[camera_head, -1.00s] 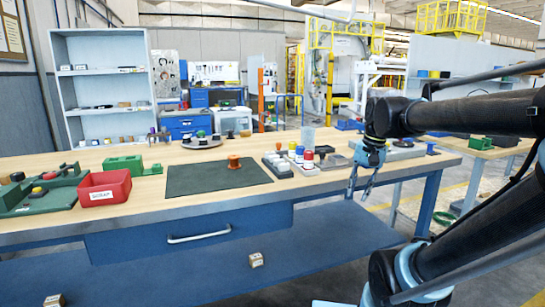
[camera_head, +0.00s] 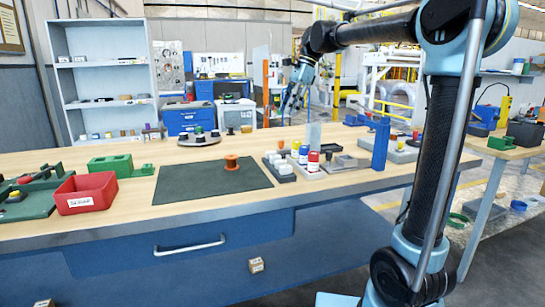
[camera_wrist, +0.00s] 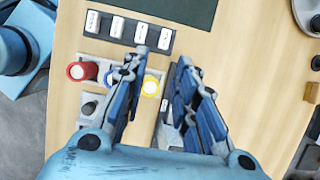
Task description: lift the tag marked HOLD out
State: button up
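A dark tag holder (camera_wrist: 127,30) with several white tags in a row lies at the top of the wrist view. Each tag carries dark lettering too small to read surely, so I cannot tell which says HOLD. The leftmost tag (camera_wrist: 92,21) bears the longest mark. In the head view the holder (camera_head: 277,163) sits at the right edge of the dark green mat. My gripper (camera_wrist: 162,60) is open and empty, its fingers pointing down toward the table. In the head view my gripper (camera_head: 294,101) hangs high above the table, apart from the holder.
A red bin (camera_head: 85,193) stands left. A clear cup (camera_head: 313,134) stands behind the bottles.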

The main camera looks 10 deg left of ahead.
send_over(268, 152)
jog(key=w+d, duration=0.2)
jog(key=f, duration=1.1)
jog(key=shift+s+d, duration=0.2)
jog(key=shift+s, duration=0.05)
jog(key=shift+x, duration=2.6)
jog(key=shift+w, duration=0.1)
jog(key=shift+c, duration=0.3)
jog(key=c, duration=0.5)
